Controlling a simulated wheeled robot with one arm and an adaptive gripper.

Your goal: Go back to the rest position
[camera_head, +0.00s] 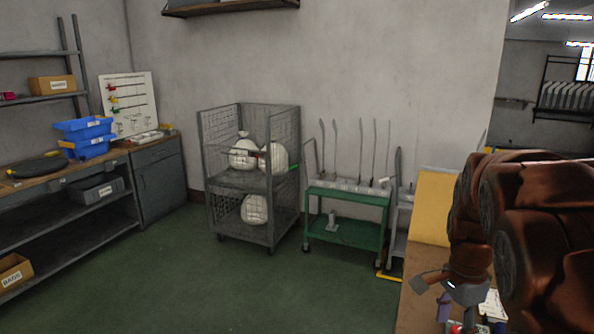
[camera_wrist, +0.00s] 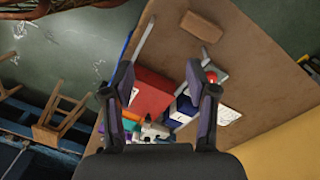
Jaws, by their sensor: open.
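My arm shows at the right of the head view, brown and folded, with my gripper (camera_head: 445,305) low over the table at the lower right, partly cut off by the frame edge. In the wrist view my gripper (camera_wrist: 164,95) has its two dark fingers spread apart, with nothing held between them. Below and beyond the fingers is a brown table (camera_wrist: 240,55) with a red box (camera_wrist: 152,90), blue items (camera_wrist: 182,108) and small white parts. I cannot tell exactly how far the fingers are above these things.
A wire cage cart (camera_head: 272,190) with white sacks and a green trolley (camera_head: 345,200) with upright rods stand along the wall. A workbench (camera_head: 125,150) with blue bins (camera_head: 85,135) is at the left. A wooden stool (camera_wrist: 58,118) is beside the table. The green floor in front is clear.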

